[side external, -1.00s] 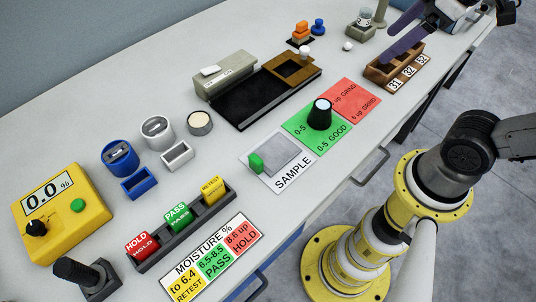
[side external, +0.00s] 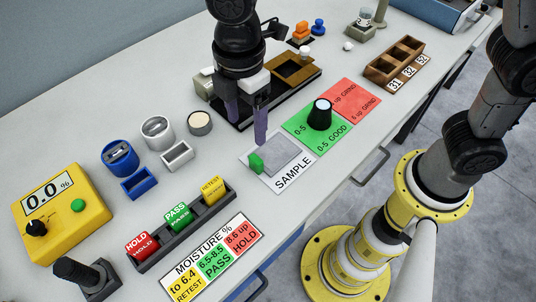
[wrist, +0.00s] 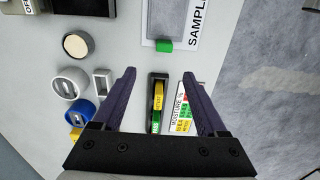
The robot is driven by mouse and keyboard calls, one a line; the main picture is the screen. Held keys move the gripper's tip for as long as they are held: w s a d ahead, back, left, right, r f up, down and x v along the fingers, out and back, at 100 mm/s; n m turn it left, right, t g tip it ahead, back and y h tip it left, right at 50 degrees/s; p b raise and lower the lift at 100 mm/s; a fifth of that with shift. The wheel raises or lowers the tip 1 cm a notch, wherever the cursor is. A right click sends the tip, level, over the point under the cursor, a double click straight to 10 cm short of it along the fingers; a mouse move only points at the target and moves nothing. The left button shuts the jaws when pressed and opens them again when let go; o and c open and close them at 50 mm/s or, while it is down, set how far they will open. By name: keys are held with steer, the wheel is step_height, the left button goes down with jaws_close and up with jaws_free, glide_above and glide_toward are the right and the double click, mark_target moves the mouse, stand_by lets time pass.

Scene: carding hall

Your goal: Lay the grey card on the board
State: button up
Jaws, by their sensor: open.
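The grey card (side external: 277,155) lies flat on the white SAMPLE sheet (side external: 295,180), with a green tab (side external: 256,163) at its left end. In the wrist view the grey card (wrist: 166,18) and its green tab (wrist: 164,45) show at the top. My gripper (side external: 247,132) is open and empty, with its purple fingers pointing down. It appears above the sheet's back-left side, apart from the card. A flat black board (side external: 283,92) with a brown wooden piece (side external: 292,68) lies behind; my gripper hides part of it. I cannot tell for certain that this is the task's board.
The green GOOD sheet (side external: 334,140) bears a black knob-like weight (side external: 319,115). A rack of HOLD, PASS and RETEST blocks (side external: 180,220) lies front left. Blue and white cups, a yellow meter (side external: 62,215) and a wooden slotted box (side external: 395,62) stand around.

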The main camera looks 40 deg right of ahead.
mark_target(254, 160)
step_height(254, 160, down, 8)
steer(key=shift+r, duration=0.25)
steer(key=shift+s+d+f, duration=0.1)
steer(key=shift+s+f, duration=0.1)
steer(key=shift+f, duration=1.15)
steer(key=shift+s+d+f, duration=0.1)
steer(key=shift+s+f, duration=0.1)
steer(key=shift+f, duration=1.1)
steer(key=shift+c, duration=0.2)
jaws_close()
